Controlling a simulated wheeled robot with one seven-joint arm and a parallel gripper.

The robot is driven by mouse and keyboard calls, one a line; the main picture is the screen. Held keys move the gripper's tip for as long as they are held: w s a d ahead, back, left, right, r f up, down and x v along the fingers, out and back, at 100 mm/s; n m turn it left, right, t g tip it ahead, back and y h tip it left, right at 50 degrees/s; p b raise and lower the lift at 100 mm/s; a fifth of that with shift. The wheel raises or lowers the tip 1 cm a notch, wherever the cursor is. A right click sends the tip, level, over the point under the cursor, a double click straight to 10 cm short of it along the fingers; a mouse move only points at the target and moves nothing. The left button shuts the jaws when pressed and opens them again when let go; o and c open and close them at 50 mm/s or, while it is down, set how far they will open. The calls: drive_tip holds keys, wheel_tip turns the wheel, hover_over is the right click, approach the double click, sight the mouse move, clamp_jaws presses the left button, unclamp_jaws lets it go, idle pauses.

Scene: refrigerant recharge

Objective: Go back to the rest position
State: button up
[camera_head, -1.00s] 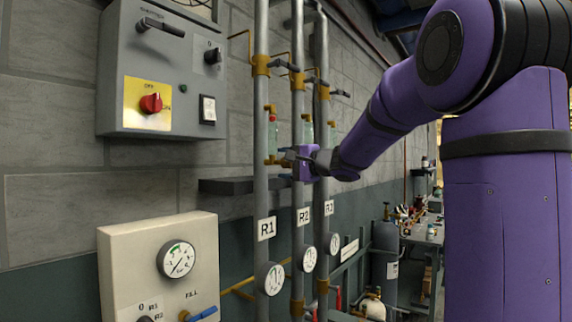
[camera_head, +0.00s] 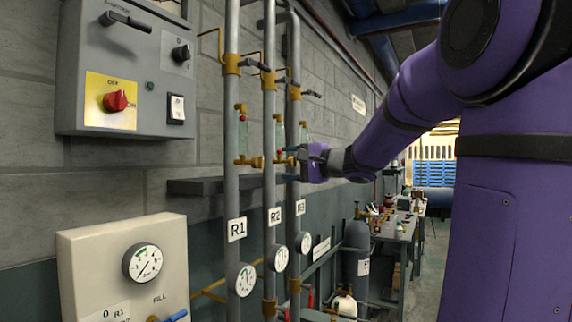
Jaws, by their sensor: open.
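My gripper (camera_head: 292,163) is at the end of my purple arm, in the middle of the head view. It is open, with its fingers pointing left at the height of the sight glasses. In the picture it overlaps the pipes R2 (camera_head: 270,130) and R3 (camera_head: 293,120). I cannot tell whether it touches them. Nothing shows held in it, though the fingertips are small and partly lost against the pipes.
Pipe R1 (camera_head: 231,150) stands left of the others. A grey switch box (camera_head: 75,90) and a cream gauge panel (camera_head: 85,260) are on the wall at left. A dark shelf (camera_head: 195,187) runs behind the pipes. A gas cylinder (camera_head: 355,265) and workbench (camera_head: 398,230) stand beyond.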

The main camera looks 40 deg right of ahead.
idle(0.4)
drive_tip(key=s+a+f+n+g, duration=0.4)
drive_tip(key=s+a+f+g, duration=0.15)
drive_tip(key=a, duration=0.35)
drive_tip(key=s+a+f+n+g, duration=0.4)
drive_tip(key=s+a+f, duration=0.15)
drive_tip(key=a, duration=0.35)
drive_tip(key=s+f+n+g+h, duration=0.1)
drive_tip(key=s+f+n+h, duration=0.2)
drive_tip(key=s, duration=0.3)
drive_tip(key=s+f+n+g+h, duration=0.1)
drive_tip(key=s+f+n+h, duration=0.1)
drive_tip(key=s+f, duration=0.3)
drive_tip(key=shift+s+a+f+n+h, duration=0.4)
drive_tip(key=shift+s+h, duration=0.2)
drive_tip(key=shift+s, duration=0.5)
